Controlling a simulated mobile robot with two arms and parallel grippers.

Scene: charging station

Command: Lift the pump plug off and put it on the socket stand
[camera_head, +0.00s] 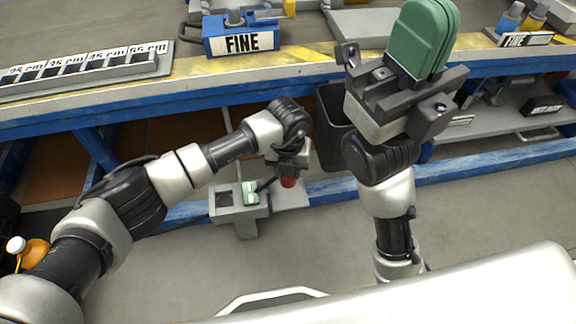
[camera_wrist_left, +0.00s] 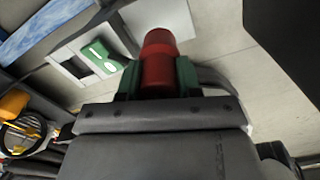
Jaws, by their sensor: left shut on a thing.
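The red pump plug (camera_wrist_left: 158,62) is held between the green fingers of my left gripper (camera_wrist_left: 158,78). In the head view the plug (camera_head: 287,182) hangs below my left gripper (camera_head: 287,166), over the right part of a grey stand. This stand (camera_head: 239,222), which looks like the socket stand, has a dark square opening and a green-and-white panel. It also shows in the left wrist view (camera_wrist_left: 71,50), left of the plug. I cannot tell whether the plug touches it. My right gripper (camera_head: 425,40) points up with its green fingers together, nothing visible between them.
A workbench with a blue and yellow edge (camera_head: 290,62) runs across the back, with a blue "FINE" box (camera_head: 240,42) on it. A dark bin (camera_head: 335,125) stands below it. An orange object (camera_head: 35,255) is at far left. Grey floor is clear in front.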

